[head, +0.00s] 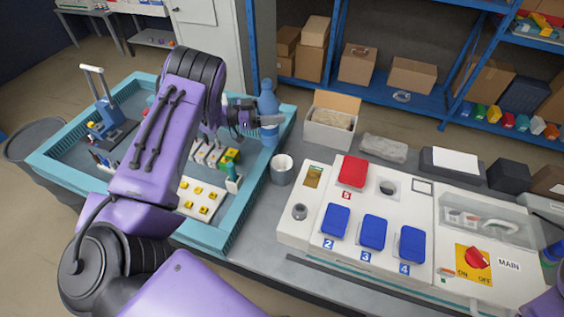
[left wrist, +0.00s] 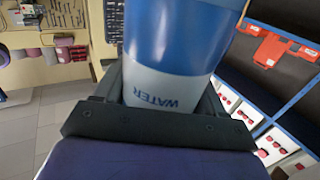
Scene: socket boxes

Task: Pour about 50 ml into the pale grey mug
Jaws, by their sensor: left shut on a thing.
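A blue bottle (head: 268,104) with a pale band stands upright in the head view, above the right edge of the teal-rimmed tray. In the left wrist view the bottle (left wrist: 180,35) fills the middle, with "WATER" on its pale band. My left gripper (head: 258,119) is shut around the bottle; its jaws also show in the left wrist view (left wrist: 165,105). The pale grey mug (head: 283,178) stands upright on the grey table, below the bottle in the picture and apart from it. The liquid in the bottle is hidden. My right gripper is not in view.
The teal tray (head: 247,207) with several small parts lies left of the mug. A white panel (head: 322,236) with blue and red covers is to the right. An open cardboard box (head: 330,135) stands behind the mug. Blue shelves (head: 432,104) are farther back.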

